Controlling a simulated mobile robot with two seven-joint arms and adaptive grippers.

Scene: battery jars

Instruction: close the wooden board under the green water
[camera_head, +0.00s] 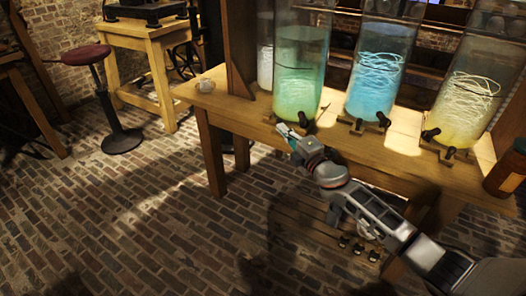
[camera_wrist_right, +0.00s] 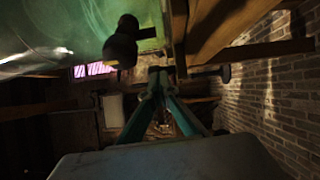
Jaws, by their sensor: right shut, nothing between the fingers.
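The jar of green water (camera_head: 298,85) stands near the left end of the wooden table, with a dark tap (camera_head: 308,127) low on its front. A wooden board under this jar is mostly hidden by the tap and my gripper, so I cannot tell its position. My right gripper (camera_head: 285,131) is shut and empty just in front of the table edge, below and left of the tap. In the wrist view its teal fingers (camera_wrist_right: 158,76) meet close to wood under the green jar (camera_wrist_right: 60,30), right of the dark tap (camera_wrist_right: 122,42). I cannot tell whether they touch it. My left gripper is not in view.
A jar of blue water (camera_head: 374,85) and a jar of yellow water (camera_head: 465,100) stand to the right, each with dark taps. A brown bottle (camera_head: 506,170) is at the far right. A red-topped stool (camera_head: 90,55) stands left. Brick floor (camera_head: 130,210) is open at left.

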